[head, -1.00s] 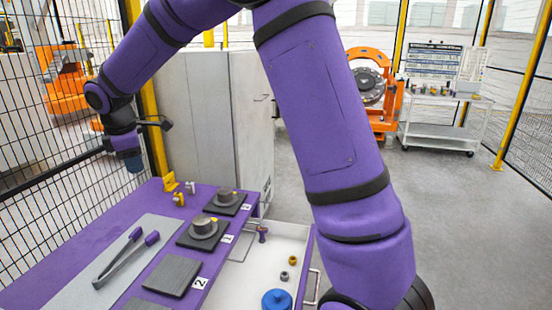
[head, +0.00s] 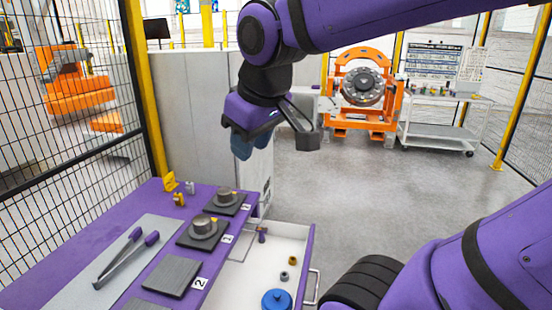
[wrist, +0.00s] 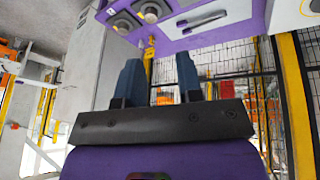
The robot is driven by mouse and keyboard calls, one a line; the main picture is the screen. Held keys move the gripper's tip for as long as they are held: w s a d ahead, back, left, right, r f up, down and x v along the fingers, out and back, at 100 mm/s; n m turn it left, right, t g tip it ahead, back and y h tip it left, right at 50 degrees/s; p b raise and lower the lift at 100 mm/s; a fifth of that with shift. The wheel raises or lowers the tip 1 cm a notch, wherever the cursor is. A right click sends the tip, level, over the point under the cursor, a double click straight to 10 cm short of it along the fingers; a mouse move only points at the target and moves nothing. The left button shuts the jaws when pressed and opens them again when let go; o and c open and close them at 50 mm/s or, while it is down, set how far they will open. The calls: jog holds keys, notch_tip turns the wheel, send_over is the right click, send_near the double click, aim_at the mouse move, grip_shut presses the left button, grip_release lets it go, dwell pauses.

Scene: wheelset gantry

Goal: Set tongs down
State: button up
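The tongs (head: 125,258), dark with purple grip ends, lie flat on a light grey mat (head: 70,285) on the purple table at the lower left. The tongs also show in the wrist view (wrist: 202,20), near the top. My gripper (head: 250,150) hangs in the air in front of the grey cabinet, to the right of and above the table, well apart from the tongs. In the wrist view its two blue fingers (wrist: 160,78) stand apart with nothing between them.
Black pads (head: 172,277), some with round grey parts (head: 203,226), line the table's right side. A white open drawer (head: 255,275) holds a blue round part (head: 276,299) and small pieces. A mesh fence (head: 70,130) stands at left. Open floor lies at right, before an orange wheelset stand (head: 362,95).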

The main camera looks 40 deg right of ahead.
jog(key=s, duration=0.1)
jog(key=s+f+m, duration=0.1)
jog(key=s, duration=0.1)
jog(key=s+d+m, duration=0.1)
jog(key=s, duration=0.1)
jog(key=shift+s+f+y, duration=0.15)
jog(key=shift+f+y, duration=0.15)
jog(key=shift+f, duration=0.1)
